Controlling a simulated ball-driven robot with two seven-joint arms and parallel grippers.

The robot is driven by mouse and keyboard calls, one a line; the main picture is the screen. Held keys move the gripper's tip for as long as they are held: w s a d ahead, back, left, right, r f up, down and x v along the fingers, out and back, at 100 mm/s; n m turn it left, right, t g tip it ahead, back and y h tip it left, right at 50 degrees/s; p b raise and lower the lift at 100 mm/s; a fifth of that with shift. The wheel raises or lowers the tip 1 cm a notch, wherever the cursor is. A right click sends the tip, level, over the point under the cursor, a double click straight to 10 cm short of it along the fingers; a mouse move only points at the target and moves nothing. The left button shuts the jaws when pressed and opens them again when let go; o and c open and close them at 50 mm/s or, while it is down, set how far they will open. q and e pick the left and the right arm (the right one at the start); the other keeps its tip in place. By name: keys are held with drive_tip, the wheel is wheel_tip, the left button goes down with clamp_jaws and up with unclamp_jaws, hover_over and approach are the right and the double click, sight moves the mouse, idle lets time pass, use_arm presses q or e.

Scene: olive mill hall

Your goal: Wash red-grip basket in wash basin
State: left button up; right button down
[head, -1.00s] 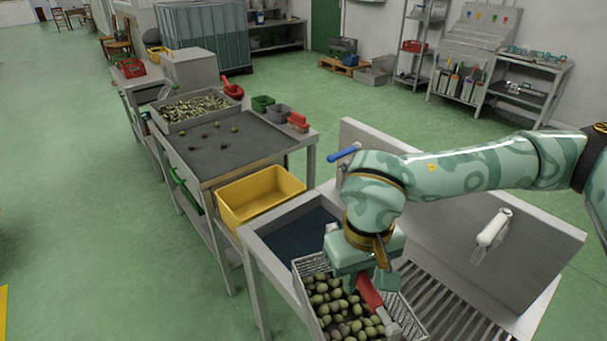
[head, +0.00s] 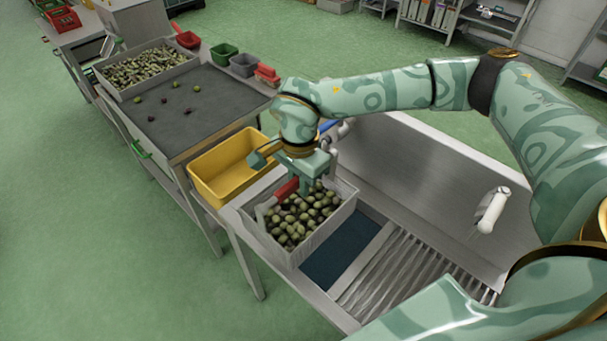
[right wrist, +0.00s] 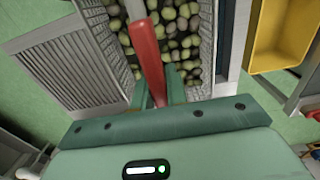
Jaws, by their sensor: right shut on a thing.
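The red-grip basket (head: 325,235) is a pale mesh basket full of green and dark olives. In the head view it is at the left end of the wash basin and covers part of its left rim. Its height above the basin is hard to tell. My right gripper (head: 303,188) is shut on the basket's red grip (head: 286,189); the grip also shows between the fingers in the right wrist view (right wrist: 146,50). The wash basin (head: 342,252) shows dark blue to the basket's right. My left gripper is out of view.
A ribbed drainer (head: 400,272) lies right of the basin, with a white spout (head: 492,210) by the steel backsplash (head: 420,175). A yellow crate (head: 215,185) stands close on the left. Beyond it is a sorting table (head: 215,110) with an olive tray (head: 148,70).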

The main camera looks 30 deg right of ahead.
drive_tip(key=w+f+m+p, duration=0.1)
drive_tip(key=m, duration=0.3)
drive_tip(key=w+d+f+m+p, duration=0.1)
drive_tip(key=m+p, duration=0.1)
drive_tip(key=m, duration=0.2)
drive_tip(key=w+f+m+p, duration=0.1)
drive_tip(key=m+p, duration=0.1)
drive_tip(key=m, duration=0.2)
drive_tip(key=shift+w+d+m, duration=0.2)
drive_tip(key=shift+w+m, duration=0.1)
drive_tip(key=m, duration=0.1)
drive_tip(key=f+m+p, duration=0.1)
drive_tip(key=m, duration=0.1)
drive_tip(key=shift+w+d+f, duration=0.1)
drive_tip(key=shift+w+d, duration=0.05)
drive_tip(key=shift+d, duration=0.15)
drive_tip(key=shift+d+f+m+p, duration=0.3)
drive_tip(key=shift+f+m, duration=0.3)
drive_tip(key=shift+m, duration=0.5)
drive_tip(key=shift+f+b, duration=1.15)
drive_tip(key=shift+f, duration=0.2)
wheel_tip(320, 180, down, 17)
drive_tip(key=b, duration=1.4)
drive_tip(key=shift+b, duration=0.3)
drive_tip(key=shift+w+a, duration=0.1)
